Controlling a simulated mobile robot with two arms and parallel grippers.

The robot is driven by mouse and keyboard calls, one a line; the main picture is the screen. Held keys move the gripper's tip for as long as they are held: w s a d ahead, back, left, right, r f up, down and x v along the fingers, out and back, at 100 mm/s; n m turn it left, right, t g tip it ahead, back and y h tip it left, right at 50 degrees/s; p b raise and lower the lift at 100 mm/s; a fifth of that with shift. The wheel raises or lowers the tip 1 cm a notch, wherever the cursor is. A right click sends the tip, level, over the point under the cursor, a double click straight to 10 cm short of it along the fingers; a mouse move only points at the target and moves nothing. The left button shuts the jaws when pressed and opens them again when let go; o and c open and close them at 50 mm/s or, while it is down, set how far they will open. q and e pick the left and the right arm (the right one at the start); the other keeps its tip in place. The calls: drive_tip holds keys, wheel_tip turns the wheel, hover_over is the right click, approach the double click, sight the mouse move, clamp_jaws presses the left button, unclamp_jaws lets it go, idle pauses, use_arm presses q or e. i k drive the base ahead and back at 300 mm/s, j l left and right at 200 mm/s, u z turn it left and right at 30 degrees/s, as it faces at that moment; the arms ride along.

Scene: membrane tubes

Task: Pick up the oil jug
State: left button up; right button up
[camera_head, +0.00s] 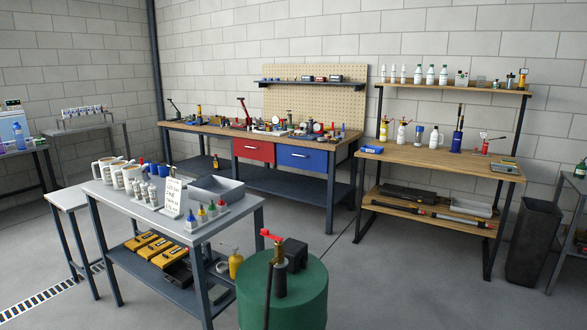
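Several white jugs with handles, one of them a jug (122,176), stand upright at the left end of the grey front table (235,214). A yellow can (235,264) with a thin spout stands low at the right end of that table. I cannot tell which of these is the oil jug, and labels are too small to read. Neither of my grippers is in view, and nothing in view is held.
The front table also holds small bottles, a sign (172,196) and a grey tray (217,189). A green drum (290,295) with a pump stands at its right. A wooden workbench (340,150) and a shelf unit (440,155) line the wall. Open floor lies between.

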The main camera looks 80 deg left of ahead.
sight(117, 165)
drive_tip(key=u, duration=2.45)
drive_tip(key=i+j+u, duration=0.25)
drive_tip(key=u, duration=0.2)
drive_tip(key=i+j+u, duration=0.6)
drive_tip(key=u, duration=0.25)
drive_tip(key=i, duration=0.3)
drive_tip(key=i+j+z, duration=0.15)
drive_tip(key=j+z, duration=0.2)
drive_tip(key=j, duration=0.75)
drive_tip(key=j+z, duration=0.3)
drive_tip(key=j, duration=0.8)
drive_tip(key=k+j+z, duration=0.1)
drive_tip(key=j+z, duration=0.25)
drive_tip(key=j, duration=0.75)
drive_tip(key=i, duration=0.8)
